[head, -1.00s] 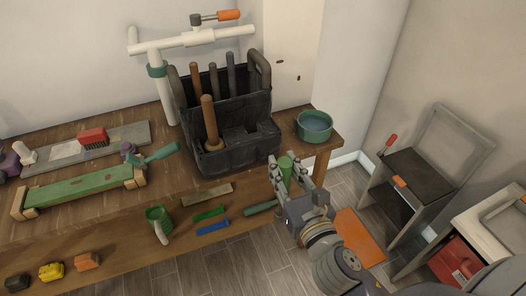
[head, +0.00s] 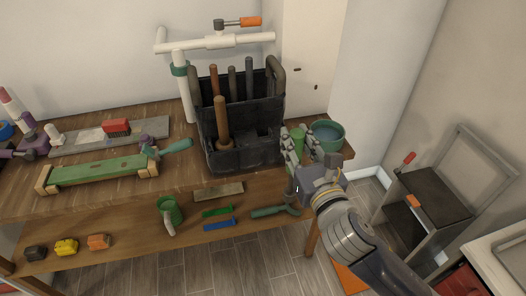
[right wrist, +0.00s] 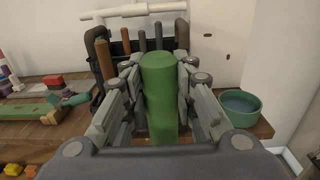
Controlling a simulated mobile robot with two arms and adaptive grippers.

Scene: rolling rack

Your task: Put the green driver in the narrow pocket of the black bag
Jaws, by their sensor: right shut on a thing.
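The green driver (right wrist: 160,95) stands upright between the fingers of my right gripper (head: 298,150), which is shut on its green handle. In the head view the green handle (head: 297,135) shows only in part, and its lower end is hidden by the fingers. The black bag (head: 245,150) stands open on the bench, just left of my right gripper. It holds several brown and dark handles; its front pockets are on the side facing me. In the right wrist view the bag is behind the driver and partly covered. My left gripper is not in view.
A green bowl (head: 328,134) stands close right of my right gripper at the bench corner. A white pipe frame (head: 215,42) rises behind the bag. The lower shelf holds a green mug (head: 168,210) and small tools. A grey cart (head: 440,190) stands right.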

